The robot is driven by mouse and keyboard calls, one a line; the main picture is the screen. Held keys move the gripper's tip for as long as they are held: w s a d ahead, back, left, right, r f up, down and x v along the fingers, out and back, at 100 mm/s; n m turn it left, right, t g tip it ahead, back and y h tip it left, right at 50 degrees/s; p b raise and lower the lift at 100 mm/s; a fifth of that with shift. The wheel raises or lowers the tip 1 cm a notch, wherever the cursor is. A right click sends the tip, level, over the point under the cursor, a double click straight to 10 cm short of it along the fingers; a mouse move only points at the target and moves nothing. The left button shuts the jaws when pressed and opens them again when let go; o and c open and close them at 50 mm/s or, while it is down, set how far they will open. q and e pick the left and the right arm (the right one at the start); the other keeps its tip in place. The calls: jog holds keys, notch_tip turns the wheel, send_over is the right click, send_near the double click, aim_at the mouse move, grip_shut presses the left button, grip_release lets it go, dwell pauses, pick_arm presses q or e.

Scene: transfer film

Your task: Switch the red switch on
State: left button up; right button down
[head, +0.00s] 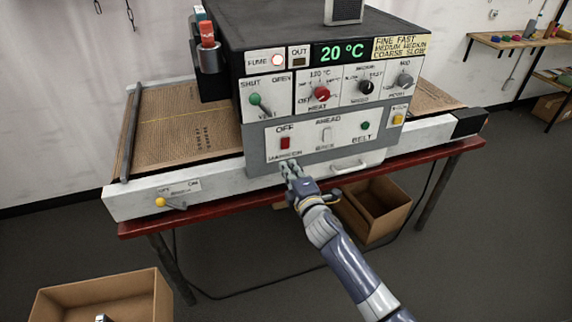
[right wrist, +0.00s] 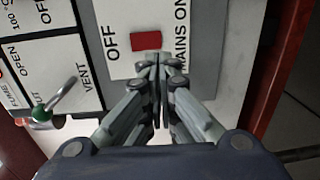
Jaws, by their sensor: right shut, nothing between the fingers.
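The red switch (head: 285,143) is a small red rocker on the white lower panel of the machine, with "OFF" above it and a "MAINS ON" label below. In the right wrist view the red switch (right wrist: 146,40) lies just beyond my fingertips. My right gripper (head: 289,170) is shut and empty, just below the switch in the head view. In the right wrist view its closed fingertips (right wrist: 158,58) point at the panel by the switch's "MAINS ON" side. I cannot tell whether they touch the panel. I cannot tell which way the rocker is tilted.
A green-knobbed lever (head: 257,102), a red dial (head: 321,93) and a green button (head: 365,126) sit close by on the panel. A metal handle (head: 349,167) is right of my gripper. The red table edge (head: 220,206) runs below; a cardboard box (head: 372,208) stands underneath.

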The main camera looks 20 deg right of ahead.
pick_arm(q)
jog(key=shift+w+d+f+b, duration=0.35)
jog(key=shift+w+f+b, duration=0.25)
jog(key=shift+f+b, duration=0.2)
pick_arm(e)
jog(key=s+f, duration=0.1)
jog(key=s, duration=0.6)
jog(key=shift+s+d+f, duration=0.15)
jog(key=shift+d+f, duration=0.25)
